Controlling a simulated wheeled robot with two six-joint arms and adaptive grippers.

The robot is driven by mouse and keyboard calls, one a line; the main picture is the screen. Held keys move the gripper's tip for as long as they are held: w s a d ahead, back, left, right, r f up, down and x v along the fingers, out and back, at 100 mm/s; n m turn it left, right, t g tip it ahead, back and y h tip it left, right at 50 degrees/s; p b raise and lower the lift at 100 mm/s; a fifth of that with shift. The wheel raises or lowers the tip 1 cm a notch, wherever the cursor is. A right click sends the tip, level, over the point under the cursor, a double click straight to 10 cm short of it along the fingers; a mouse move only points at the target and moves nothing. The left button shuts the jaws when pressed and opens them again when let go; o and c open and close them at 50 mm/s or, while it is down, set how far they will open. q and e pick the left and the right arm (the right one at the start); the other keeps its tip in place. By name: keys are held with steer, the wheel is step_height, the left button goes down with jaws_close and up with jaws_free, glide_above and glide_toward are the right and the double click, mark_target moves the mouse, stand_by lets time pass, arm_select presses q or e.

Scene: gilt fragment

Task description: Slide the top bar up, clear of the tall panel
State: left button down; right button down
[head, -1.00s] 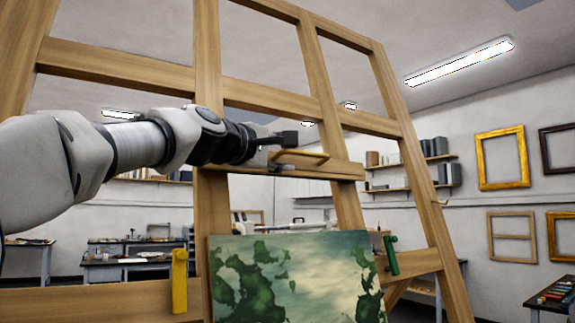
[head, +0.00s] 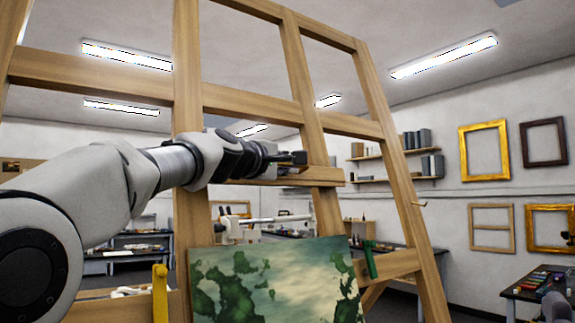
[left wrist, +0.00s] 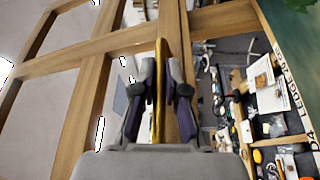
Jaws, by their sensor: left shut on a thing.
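The top bar (head: 328,174) is a wooden crosspiece on the easel's two middle uprights. It sits above the tall panel (head: 275,285), a green and cream painting, with a visible gap between them. My left gripper (head: 292,159) is at the bar's front. In the left wrist view its two fingers (left wrist: 160,92) lie either side of the yellow handle (left wrist: 159,65) and are shut on it, with the bar's wood behind. In the head view the gripper largely hides the handle. The panel's corner (left wrist: 292,6) shows at the wrist view's top right. My right gripper is not in view.
The easel's fixed upper rail (head: 250,103) crosses above the bar. A yellow clip (head: 160,292) and a green clip (head: 370,259) stand at the panel's sides. Benches, shelves and wall frames are far behind.

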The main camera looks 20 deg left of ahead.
arm_select(q)
steer(key=shift+s+d+f+b, duration=0.1)
steer(key=shift+f+b, duration=0.5)
steer(key=shift+f, duration=0.1)
steer(key=c, duration=1.2)
jaws_free()
steer(key=shift+w+f, duration=0.15)
steer(key=shift+w, duration=0.1)
steer(key=shift+s, duration=0.15)
